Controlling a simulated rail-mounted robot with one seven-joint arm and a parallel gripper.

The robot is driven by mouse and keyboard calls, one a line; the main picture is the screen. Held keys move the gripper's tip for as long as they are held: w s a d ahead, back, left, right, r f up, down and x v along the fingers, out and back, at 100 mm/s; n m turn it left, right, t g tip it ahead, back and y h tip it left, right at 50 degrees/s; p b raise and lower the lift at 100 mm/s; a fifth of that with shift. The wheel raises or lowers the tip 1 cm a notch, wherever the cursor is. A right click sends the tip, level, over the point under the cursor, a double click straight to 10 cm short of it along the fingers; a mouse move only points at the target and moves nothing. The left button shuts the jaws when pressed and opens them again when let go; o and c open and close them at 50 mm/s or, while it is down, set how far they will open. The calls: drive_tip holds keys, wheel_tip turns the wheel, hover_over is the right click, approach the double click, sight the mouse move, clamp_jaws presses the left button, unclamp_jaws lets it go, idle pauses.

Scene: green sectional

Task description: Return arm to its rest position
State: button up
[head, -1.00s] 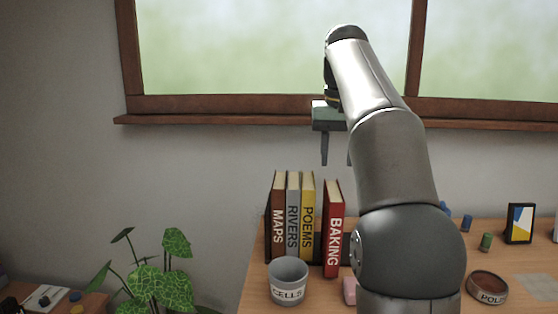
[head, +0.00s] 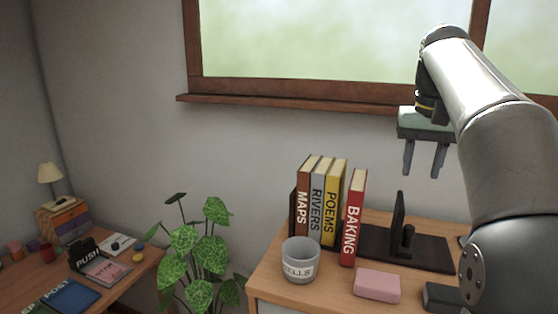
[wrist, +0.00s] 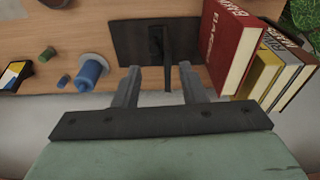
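My arm rises at the right of the head view. My gripper (head: 425,158) hangs from it, fingers down, in front of the wall below the window. The two fingers are apart with nothing between them. In the wrist view my gripper (wrist: 160,83) is also open and empty, above the black bookend plate (wrist: 130,42) on the desk. The fingers look clear of the desk and books.
The desk holds books, the red BAKING book (head: 353,217) nearest my gripper, a grey CELLS cup (head: 300,265) and a pink block (head: 377,286). A plant (head: 200,250) stands left of it. A second desk (head: 125,275) is farther left. A blue object (wrist: 92,70) shows in the wrist view.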

drive_tip(key=s+a+f, duration=0.2)
drive_tip(key=s+f, duration=0.1)
drive_tip(key=f, duration=0.3)
drive_tip(key=s+a+f+n, duration=0.1)
drive_tip(key=s+a+f, duration=0.2)
drive_tip(key=s+f, duration=0.1)
drive_tip(key=s+a+f+n, duration=0.1)
drive_tip(key=s+a+f, duration=0.2)
drive_tip(key=f, duration=0.4)
drive_tip(key=shift+s+a+f, duration=0.1)
drive_tip(key=shift+s+f, duration=0.25)
drive_tip(key=shift+s, duration=0.4)
drive_tip(key=s+a+f+n, duration=0.1)
drive_tip(key=s+a+f, duration=0.2)
drive_tip(key=s+f, duration=0.9)
wheel_tip(320, 180, down, 2)
drive_tip(key=shift+s+a+f+g+y, duration=0.1)
drive_tip(key=shift+s+a+g+y, duration=0.1)
drive_tip(key=shift+s+g+y, duration=0.1)
